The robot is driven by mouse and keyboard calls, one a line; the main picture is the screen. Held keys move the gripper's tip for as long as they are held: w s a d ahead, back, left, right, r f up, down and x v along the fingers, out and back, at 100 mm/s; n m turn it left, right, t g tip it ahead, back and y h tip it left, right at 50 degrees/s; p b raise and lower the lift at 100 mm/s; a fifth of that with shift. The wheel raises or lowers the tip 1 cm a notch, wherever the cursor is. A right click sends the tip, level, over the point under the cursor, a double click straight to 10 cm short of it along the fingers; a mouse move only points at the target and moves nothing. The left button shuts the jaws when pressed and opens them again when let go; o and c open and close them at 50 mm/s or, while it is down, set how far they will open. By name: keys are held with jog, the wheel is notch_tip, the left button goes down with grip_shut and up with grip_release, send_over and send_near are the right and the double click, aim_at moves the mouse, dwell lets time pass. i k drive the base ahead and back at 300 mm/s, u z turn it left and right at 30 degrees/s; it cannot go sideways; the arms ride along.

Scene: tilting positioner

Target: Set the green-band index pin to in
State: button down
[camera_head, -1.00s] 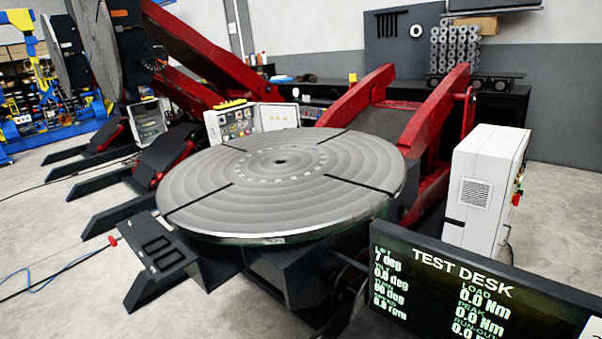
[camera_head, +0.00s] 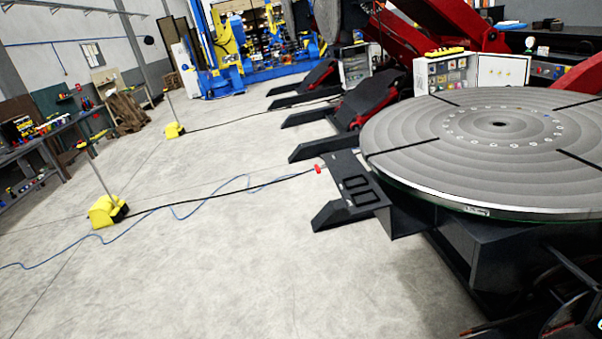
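The positioner's round grey table (camera_head: 440,150) lies nearly level at the right of the view, with slots and a ring of small holes around its centre. A small red knob (camera_head: 318,169) shows beside the dark slotted bracket (camera_head: 358,188) at the table's left. I cannot make out a green-band index pin. My gripper is not in view.
Two yellow foot pedals (camera_head: 107,211) and (camera_head: 174,131) with upright posts stand on the floor at left, with cables trailing to the right. A workbench (camera_head: 45,145) runs along the left wall. Control boxes (camera_head: 447,73) stand behind the table. The middle floor is open.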

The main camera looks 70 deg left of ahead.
aim_at(318, 168)
jog(key=u, duration=1.85)
jog(key=i, duration=0.75)
jog(key=u, duration=0.5)
jog(key=i, duration=1.3)
jog(key=z, duration=0.25)
jog(key=i, duration=1.55)
jog(key=z, duration=0.5)
